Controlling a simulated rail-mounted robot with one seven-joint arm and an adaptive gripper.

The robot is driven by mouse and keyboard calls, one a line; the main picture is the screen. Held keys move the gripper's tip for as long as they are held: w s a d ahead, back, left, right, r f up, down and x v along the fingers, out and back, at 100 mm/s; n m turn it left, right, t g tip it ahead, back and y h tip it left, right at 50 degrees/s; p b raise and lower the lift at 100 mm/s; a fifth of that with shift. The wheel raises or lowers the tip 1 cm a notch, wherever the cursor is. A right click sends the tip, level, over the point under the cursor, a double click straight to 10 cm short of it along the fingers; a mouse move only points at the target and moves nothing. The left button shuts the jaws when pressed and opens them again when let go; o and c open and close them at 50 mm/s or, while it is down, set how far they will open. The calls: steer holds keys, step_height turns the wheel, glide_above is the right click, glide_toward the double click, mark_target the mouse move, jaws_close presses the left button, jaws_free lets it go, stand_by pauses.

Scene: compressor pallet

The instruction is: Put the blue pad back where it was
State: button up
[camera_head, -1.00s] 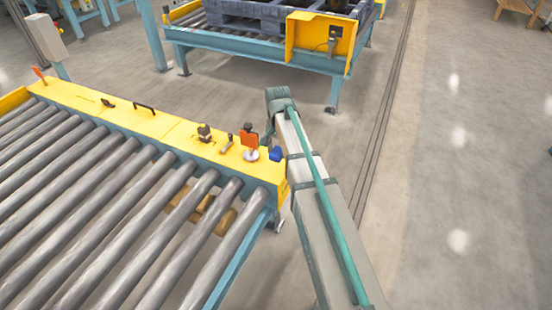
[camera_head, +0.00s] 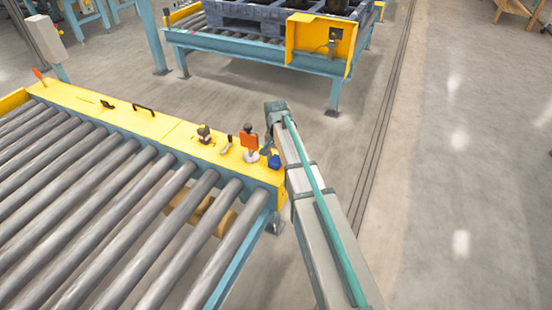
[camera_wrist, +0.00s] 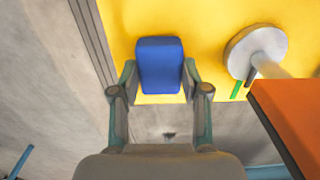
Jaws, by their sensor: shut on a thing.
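The blue pad (camera_wrist: 160,65) is between the two fingers of my gripper (camera_wrist: 160,75) in the wrist view, over the yellow ledge (camera_wrist: 205,20). My gripper is shut on it. In the head view, the blue pad (camera_head: 274,161) shows at the right end of the yellow ledge (camera_head: 170,132), close to its edge. My gripper (camera_head: 269,152) is partly hidden there by my arm and small. I cannot tell whether the pad touches the ledge.
An orange plate on a round pale base (camera_head: 250,142) stands just left of the pad; its orange part (camera_wrist: 290,120) looms in the wrist view. A brush-like tool (camera_head: 227,145) and a dark-topped item (camera_head: 204,133) lie farther left. Rollers (camera_head: 110,215) fill the front left.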

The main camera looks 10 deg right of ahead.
mark_target(276, 160)
steer(key=shift+f, duration=0.1)
steer(key=o, duration=1)
step_height(276, 160, up, 12)
steer(key=shift+r+p, duration=0.15)
steer(key=shift+p, duration=0.65)
